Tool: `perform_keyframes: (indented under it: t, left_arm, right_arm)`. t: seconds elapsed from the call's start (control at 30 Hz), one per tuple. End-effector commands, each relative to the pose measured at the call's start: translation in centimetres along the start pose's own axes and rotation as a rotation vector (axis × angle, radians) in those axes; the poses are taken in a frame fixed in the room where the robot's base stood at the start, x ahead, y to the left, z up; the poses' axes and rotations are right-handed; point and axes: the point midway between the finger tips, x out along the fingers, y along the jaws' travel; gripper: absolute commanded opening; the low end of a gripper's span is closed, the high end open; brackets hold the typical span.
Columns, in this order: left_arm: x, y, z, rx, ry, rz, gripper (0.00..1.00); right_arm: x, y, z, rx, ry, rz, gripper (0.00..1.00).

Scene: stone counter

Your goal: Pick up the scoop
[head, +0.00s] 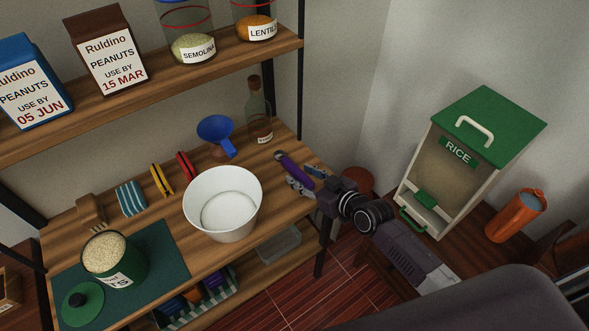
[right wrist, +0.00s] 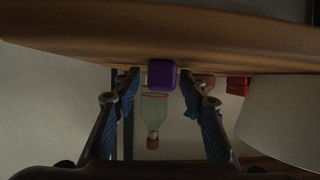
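The scoop (head: 294,168) appears to be the purple-handled tool lying on the wooden shelf top near its right edge. Its purple end also shows in the right wrist view (right wrist: 162,74). My right gripper (head: 307,180) reaches in from the right, at the near end of the purple handle. In the right wrist view its blue-padded fingers (right wrist: 161,90) are open, one on each side of the purple end, with gaps visible. The scoop's far end is small and hard to make out. My left gripper is not in view.
A white bowl (head: 222,222) stands left of the scoop. A rice bin (head: 440,175) and an orange container (head: 513,217) stand at the right. An upper shelf (head: 180,82) overhangs the back.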

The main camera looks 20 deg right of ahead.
Motion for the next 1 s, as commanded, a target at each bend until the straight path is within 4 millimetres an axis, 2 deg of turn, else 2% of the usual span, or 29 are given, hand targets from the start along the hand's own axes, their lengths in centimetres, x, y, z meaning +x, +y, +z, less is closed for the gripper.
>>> perform_keyframes:
  t: [0.2,0.57,0.87,1.0]
  left_arm:
    - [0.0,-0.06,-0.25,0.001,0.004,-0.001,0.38]
    - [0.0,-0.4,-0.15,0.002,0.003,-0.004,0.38]
    - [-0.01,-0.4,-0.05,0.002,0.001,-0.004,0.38]
    - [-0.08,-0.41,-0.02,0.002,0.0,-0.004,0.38]
  right_arm:
    - [0.06,-0.02,-0.02,0.0,0.001,0.0,0.39]
    - [0.03,-0.01,0.0,-0.001,0.0,0.0,0.0]
    - [-0.02,-0.01,-0.17,-0.001,0.001,0.0,0.0]
    - [-0.31,-0.09,-0.97,-0.001,0.003,-0.002,0.0]
